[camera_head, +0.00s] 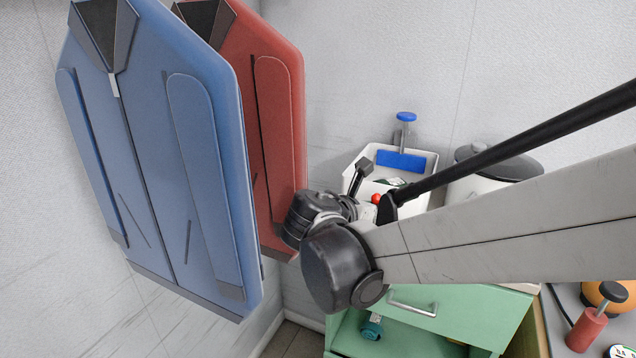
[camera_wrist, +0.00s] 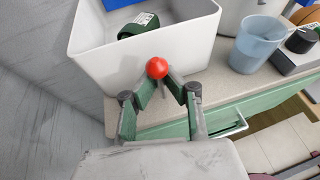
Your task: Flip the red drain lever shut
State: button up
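The round red knob of the drain lever (camera_wrist: 157,68) shows in the wrist view at the near wall of the white basin (camera_wrist: 92,28). Its stem is mostly hidden. My gripper (camera_wrist: 160,80) has its two green-and-grey fingers drawn together, tips just below the knob in the picture. The knob overlaps the tips, so I cannot tell whether they touch it. In the head view the red knob (camera_head: 376,198) shows small beside my arm, in front of the basin (camera_head: 430,164). My arm hides the fingers there.
A dark green item with a label (camera_wrist: 139,26) lies in the basin. A blue translucent cup (camera_wrist: 257,45) stands on the counter to the right. A blue garment (camera_head: 160,150) and a red garment (camera_head: 275,120) hang at left. A green cabinet (camera_head: 470,315) is below.

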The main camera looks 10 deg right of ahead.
jog(key=shift+o, duration=1.1)
jog(key=shift+a, duration=0.1)
jog(key=v, duration=0.7)
jog(key=shift+s, duration=0.2)
jog(key=shift+r, duration=0.1)
jog(key=s+d+f+m+g+y+p, duration=0.1)
jog(key=s+m+y, duration=0.4)
jog(key=m, duration=0.8)
jog(key=s+d+f+m+g+y+p, duration=0.1)
jog(key=s+m+y, duration=0.3)
jog(key=s+m, duration=0.7)
jog(key=f+m+p, duration=0.1)
jog(key=m, duration=0.1)
jog(key=shift+d+f+m+y+p, duration=0.2)
jog(key=shift+d+m+y+p, duration=0.1)
jog(key=shift+m+y, duration=0.1)
